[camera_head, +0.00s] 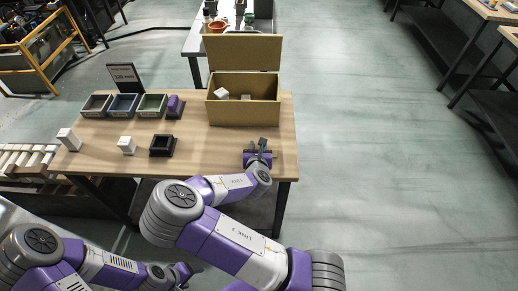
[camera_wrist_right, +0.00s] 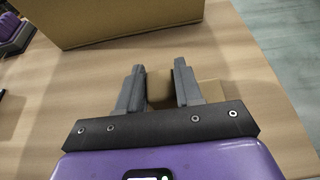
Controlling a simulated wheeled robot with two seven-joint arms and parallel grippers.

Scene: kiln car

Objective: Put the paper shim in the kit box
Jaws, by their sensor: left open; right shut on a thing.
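The kit box (camera_head: 244,114) is a tan open box with its lid raised, at the back right of the wooden table. Its wall also shows at the top of the right wrist view (camera_wrist_right: 130,18). My right gripper (camera_head: 258,150) is low over the table, in front of the box and near the right edge. In the right wrist view its fingers (camera_wrist_right: 159,88) are shut on a tan piece, which looks like the paper shim (camera_wrist_right: 158,86). More tan shows beside the right finger. My left gripper (camera_head: 181,273) is open, at the bottom of the head view, off the table.
White blocks (camera_head: 222,93) lie in the box. Grey, blue and green trays (camera_head: 124,105) and a purple item (camera_head: 175,106) stand left of it, by a sign (camera_head: 125,76). A dark square tray (camera_head: 162,146) and white blocks (camera_head: 68,140) stand nearer.

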